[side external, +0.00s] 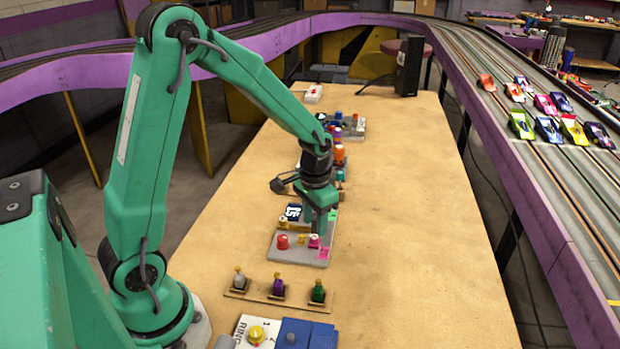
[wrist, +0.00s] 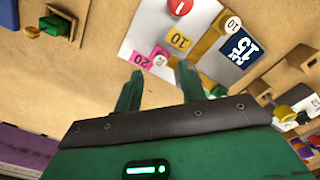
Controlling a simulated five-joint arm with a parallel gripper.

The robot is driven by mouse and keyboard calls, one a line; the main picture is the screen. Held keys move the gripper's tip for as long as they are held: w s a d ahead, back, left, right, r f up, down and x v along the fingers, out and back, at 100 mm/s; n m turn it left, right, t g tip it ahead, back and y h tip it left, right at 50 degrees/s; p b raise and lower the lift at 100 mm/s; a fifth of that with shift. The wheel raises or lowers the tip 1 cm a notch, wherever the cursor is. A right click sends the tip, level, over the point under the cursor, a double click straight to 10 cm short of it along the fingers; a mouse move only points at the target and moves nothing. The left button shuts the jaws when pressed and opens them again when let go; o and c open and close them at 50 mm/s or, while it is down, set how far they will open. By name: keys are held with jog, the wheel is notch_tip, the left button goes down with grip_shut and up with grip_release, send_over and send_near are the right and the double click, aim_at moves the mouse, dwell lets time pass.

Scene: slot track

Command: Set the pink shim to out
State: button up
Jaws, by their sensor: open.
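In the wrist view the pink block (wrist: 158,51) stands next to the pink tag marked 20 (wrist: 141,61). My gripper (side external: 321,226) points down just above this part of the panel. In the wrist view its fingers (wrist: 158,78) are apart with nothing between them, and the block lies just beyond the fingertips. I cannot tell whether the fingers touch the panel.
More panels stand behind. The table's right side (side external: 410,220) is clear.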

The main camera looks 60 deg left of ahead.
aim_at(314, 236)
jog(key=shift+f, duration=2)
jog(key=shift+c, duration=0.4)
grip_shut()
